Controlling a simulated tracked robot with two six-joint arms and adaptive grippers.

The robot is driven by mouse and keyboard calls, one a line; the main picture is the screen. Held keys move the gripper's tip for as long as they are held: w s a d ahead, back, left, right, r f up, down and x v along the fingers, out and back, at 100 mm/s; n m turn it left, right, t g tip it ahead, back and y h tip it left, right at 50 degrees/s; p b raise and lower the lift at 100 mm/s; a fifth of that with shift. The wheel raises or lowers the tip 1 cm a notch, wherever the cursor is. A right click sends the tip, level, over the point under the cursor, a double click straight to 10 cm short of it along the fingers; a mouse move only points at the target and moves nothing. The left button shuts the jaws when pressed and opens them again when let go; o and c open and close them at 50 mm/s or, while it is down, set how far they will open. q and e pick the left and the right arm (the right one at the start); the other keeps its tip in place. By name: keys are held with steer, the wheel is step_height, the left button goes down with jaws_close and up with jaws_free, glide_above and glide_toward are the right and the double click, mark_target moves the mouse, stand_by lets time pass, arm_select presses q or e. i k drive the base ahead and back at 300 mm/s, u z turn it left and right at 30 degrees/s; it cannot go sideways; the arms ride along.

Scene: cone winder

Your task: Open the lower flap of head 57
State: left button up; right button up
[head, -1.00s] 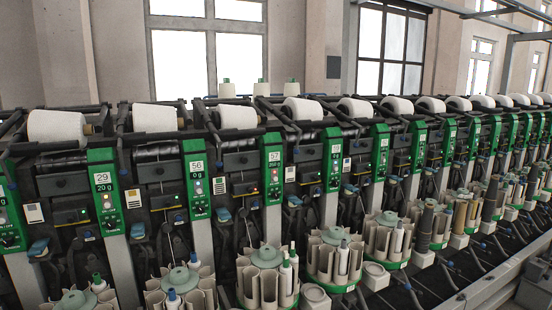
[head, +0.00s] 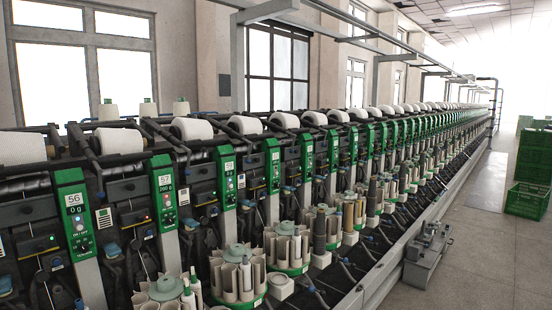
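Head 57 shows in the head view by its green panel (head: 165,192) with the number 57 on a white display, left of the picture's middle. Left of the panel is the head's dark front with a dark box (head: 131,217) and a small red light at its right end. A white cone (head: 118,141) lies above, between panels 56 and 57. The lower part of this head is dark and partly hidden behind a round bobbin magazine (head: 166,288); I cannot make out the lower flap or whether it is open. Neither of my grippers is in view.
Panel 56 (head: 74,212) stands to the left; a long row of similar heads runs to the far right. Bobbin magazines (head: 238,272) stick out in front. A grey metal cart (head: 428,255) stands beside the machine. Green crates (head: 527,200) are at the right; the floor (head: 465,245) between is clear.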

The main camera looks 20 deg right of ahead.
mark_target(132, 219)
steer(key=u, duration=0.6)
steer(key=i, duration=0.2)
steer(key=z, duration=2.95)
steer(key=k, duration=0.25)
steer(key=u, duration=0.3)
steer(key=k, duration=1)
steer(key=u, duration=0.95)
steer(key=i, duration=1.2)
